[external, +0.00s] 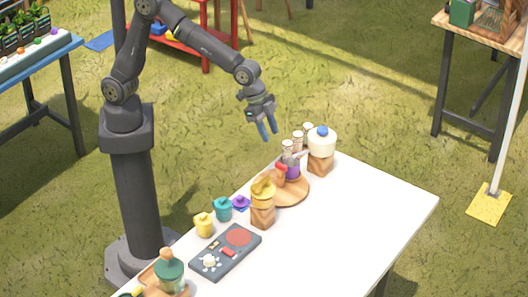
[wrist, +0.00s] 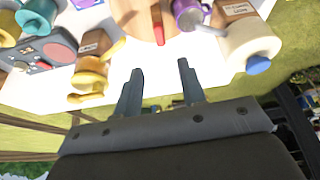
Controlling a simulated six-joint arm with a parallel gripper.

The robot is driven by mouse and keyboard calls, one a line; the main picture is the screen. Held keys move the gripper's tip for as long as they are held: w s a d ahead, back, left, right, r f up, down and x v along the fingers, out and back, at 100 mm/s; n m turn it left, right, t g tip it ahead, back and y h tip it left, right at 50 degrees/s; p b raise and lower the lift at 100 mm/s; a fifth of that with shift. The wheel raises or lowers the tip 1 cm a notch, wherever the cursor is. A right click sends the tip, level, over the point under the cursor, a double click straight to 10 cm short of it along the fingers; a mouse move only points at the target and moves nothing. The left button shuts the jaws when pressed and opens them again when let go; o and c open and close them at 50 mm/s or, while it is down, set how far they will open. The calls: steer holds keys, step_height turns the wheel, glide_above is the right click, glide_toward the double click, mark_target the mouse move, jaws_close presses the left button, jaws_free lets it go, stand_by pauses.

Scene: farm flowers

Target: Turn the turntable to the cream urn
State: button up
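The wooden turntable (external: 296,194) lies on the white table, with a red handle (external: 281,167) and a purple cup (external: 292,174) on it. The cream urn (external: 322,143), with a blue knob, stands on a wooden block at the turntable's far right. A yellow urn (external: 263,188) stands on a block at its near left. My gripper (external: 268,137) is open and empty, in the air above and behind the turntable. In the wrist view the turntable (wrist: 133,12), red handle (wrist: 159,34), purple cup (wrist: 187,15) and cream urn (wrist: 250,42) show beyond my fingers (wrist: 160,72).
Small white cups (external: 298,137) stand behind the turntable. Yellow (external: 204,225), teal (external: 223,209) and purple (external: 241,203) pots stand left of the yellow urn. The table's right part is clear.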

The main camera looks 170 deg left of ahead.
mark_target(281, 164)
steer(key=x, duration=1.1)
steer(key=shift+w+f, duration=0.2)
steer(key=shift+f, duration=0.05)
